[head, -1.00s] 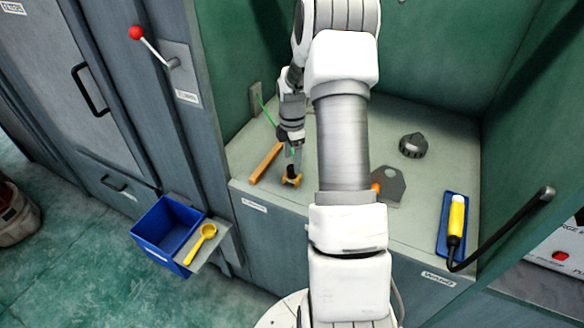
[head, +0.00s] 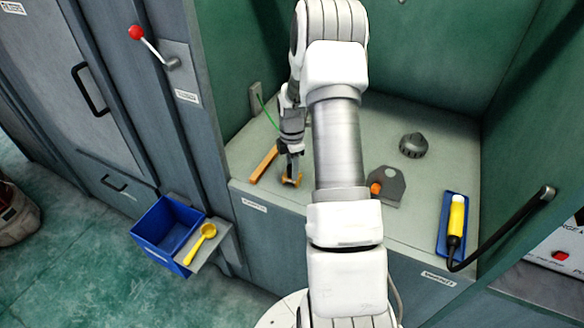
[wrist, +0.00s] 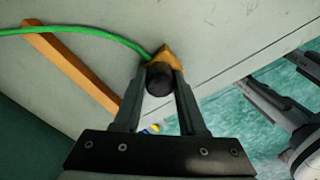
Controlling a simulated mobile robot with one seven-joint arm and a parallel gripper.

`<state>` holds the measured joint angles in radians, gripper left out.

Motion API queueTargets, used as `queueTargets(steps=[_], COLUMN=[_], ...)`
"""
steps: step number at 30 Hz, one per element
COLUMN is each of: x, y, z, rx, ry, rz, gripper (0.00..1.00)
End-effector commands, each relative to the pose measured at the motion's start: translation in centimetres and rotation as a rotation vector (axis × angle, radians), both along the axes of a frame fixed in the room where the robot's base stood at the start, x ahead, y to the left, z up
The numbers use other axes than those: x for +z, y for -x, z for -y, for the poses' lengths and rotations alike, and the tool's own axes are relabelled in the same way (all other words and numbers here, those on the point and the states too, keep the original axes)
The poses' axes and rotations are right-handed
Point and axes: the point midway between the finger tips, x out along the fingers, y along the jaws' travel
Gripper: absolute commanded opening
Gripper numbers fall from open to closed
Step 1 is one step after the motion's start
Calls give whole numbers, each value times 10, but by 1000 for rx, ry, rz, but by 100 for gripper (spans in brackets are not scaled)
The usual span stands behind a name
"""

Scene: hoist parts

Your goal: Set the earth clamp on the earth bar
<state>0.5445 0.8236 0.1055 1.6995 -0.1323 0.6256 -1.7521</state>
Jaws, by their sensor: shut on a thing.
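The earth clamp (head: 292,181) is a small brass-coloured piece with a black round knob (wrist: 158,78) and a green cable (wrist: 90,32). My gripper (head: 291,167) points down and is shut on the clamp, with the knob between its fingers in the wrist view. The earth bar (head: 264,163) is a copper-orange strip on the left of the bench. It also shows in the wrist view (wrist: 70,65). The clamp is apart from the bar, to its right in the head view. I cannot tell whether the clamp touches the bench.
On the bench (head: 335,225) are a grey plate (head: 390,184) with an orange knob, a dark round part (head: 413,145) and a yellow-handled tool (head: 456,220) on a blue tray. A blue bin (head: 165,232) and yellow scoop (head: 203,240) are at the front left. A red-knobbed lever (head: 150,45) stands left.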

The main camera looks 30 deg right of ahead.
Motion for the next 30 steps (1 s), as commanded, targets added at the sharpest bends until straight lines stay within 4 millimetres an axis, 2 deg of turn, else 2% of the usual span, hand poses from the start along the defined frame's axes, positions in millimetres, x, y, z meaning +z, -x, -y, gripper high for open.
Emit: queueTargets(steps=[1, 3, 13, 25, 30], x=[0, 0, 5, 44, 52], y=[0, 0, -1, -1, 0], z=[0, 0, 0, 0, 0], rx=[0, 0, 0, 0, 0], ry=[0, 0, 0, 0, 0], rz=[1, 1, 2, 2, 0], gripper=[11, 0, 0, 0, 0])
